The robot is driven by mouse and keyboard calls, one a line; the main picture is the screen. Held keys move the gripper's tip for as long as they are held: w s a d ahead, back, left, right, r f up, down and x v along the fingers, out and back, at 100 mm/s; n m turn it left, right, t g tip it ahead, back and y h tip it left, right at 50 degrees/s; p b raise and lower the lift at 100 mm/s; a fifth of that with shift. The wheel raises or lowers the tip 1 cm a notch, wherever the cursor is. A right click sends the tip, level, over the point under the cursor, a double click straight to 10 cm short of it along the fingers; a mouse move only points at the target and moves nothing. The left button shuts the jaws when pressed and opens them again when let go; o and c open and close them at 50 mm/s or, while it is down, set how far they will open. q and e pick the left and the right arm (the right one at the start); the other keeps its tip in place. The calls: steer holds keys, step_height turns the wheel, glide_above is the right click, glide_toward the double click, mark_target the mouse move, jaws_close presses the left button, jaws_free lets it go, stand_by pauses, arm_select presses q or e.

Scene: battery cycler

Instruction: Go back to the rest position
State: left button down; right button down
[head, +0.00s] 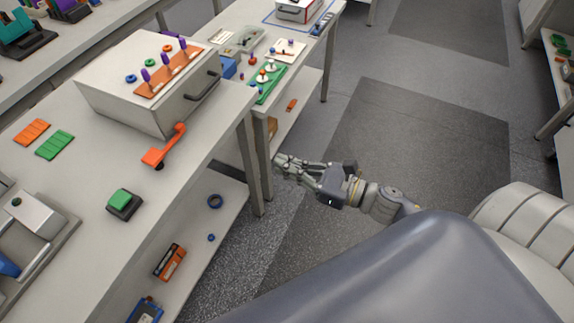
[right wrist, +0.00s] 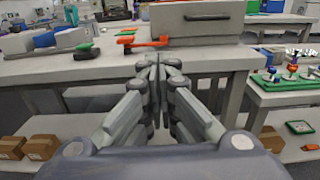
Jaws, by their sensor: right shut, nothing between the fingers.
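My right gripper (head: 284,162) is shut and empty in the head view. It hangs over the dark floor, to the right of the table edge and apart from the tables. In the right wrist view my right gripper (right wrist: 156,62) has its fingers together, pointing at the table's front edge. My left gripper is in neither view. The grey battery cycler box (head: 117,102) stands on the near table (head: 88,190), with a dark handle (head: 203,86) on its side. An orange lever (head: 165,150) sticks out in front of the box.
A green button (head: 122,200) on a dark base and orange and green plates (head: 54,145) lie on the table. A lower shelf (head: 198,240) holds a blue ring and batteries. A second table with a green tray (head: 268,84) stands behind. The floor (head: 400,130) to the right is clear.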

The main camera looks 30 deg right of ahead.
steer(key=shift+s+d, duration=0.15)
steer(key=s+d+f+m+g+h, duration=0.1)
steer(key=s+d+f+m+h, duration=0.2)
steer(key=f+m, duration=0.6)
steer(key=d+f+m+g+h, duration=0.1)
steer(key=d+f+m+h, duration=0.4)
steer(key=f, duration=0.7)
steer(key=s+d+f+m+g+h, duration=0.1)
steer(key=s+d+f+m+h, duration=0.15)
steer(key=f+m, duration=0.7)
steer(key=s+a+f+m+g, duration=0.1)
steer(key=s+f+m+g, duration=0.4)
steer(key=s+f+m, duration=0.65)
steer(key=s+a+f+m+g, duration=0.2)
steer(key=s+f, duration=0.3)
steer(key=s, duration=0.3)
steer(key=s+a+f+m+g, duration=0.3)
steer(key=s+a+f+m, duration=0.1)
steer(key=s, duration=0.5)
steer(key=shift+s+f, duration=0.2)
steer(key=shift+f, duration=0.6)
steer(key=shift+h, duration=0.25)
